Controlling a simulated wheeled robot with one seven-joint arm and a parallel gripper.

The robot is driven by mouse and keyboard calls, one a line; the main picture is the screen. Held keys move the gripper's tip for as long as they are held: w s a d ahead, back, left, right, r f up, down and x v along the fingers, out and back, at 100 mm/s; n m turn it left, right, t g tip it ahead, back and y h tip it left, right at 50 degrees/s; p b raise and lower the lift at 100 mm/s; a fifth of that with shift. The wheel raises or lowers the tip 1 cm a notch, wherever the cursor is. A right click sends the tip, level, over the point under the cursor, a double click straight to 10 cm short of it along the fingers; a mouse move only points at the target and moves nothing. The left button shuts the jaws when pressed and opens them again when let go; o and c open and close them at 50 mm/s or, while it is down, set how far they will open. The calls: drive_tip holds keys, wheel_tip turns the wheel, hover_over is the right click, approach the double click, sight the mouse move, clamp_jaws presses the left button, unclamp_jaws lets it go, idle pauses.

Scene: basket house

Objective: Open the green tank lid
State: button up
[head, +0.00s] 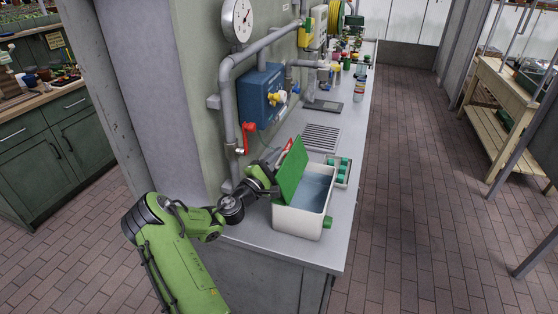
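The green tank lid (292,170) stands steeply raised along the left side of the white tank (296,223). The tank's top is uncovered on the right and shows a blue-grey inside, which looks like water. My gripper (272,184) is on the left of the lid, close against its lower left edge. Its fingers are partly hidden and small, so I cannot tell whether they touch the lid or are open or shut.
The tank sits on a narrow grey counter (332,240) near its front end. A tray with green pieces (342,170) is behind it. A red-handled valve (248,134), grey pipes and a blue box (262,95) are on the wall. The brick floor on the right is clear.

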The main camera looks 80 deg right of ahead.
clamp_jaws()
drive_tip(key=s+r+m+y, duration=0.1)
drive_tip(key=m, duration=0.1)
drive_tip(key=shift+s+r+m, duration=0.2)
drive_tip(key=shift+m, duration=0.2)
drive_tip(key=shift+s+a+m, duration=0.1)
drive_tip(key=shift+s+m, duration=0.1)
drive_tip(key=shift+m, duration=0.1)
unclamp_jaws()
drive_tip(key=shift+w, duration=0.1)
drive_tip(key=v, duration=1.5)
drive_tip(key=shift+w+a, duration=0.25)
drive_tip(key=shift+a, duration=0.05)
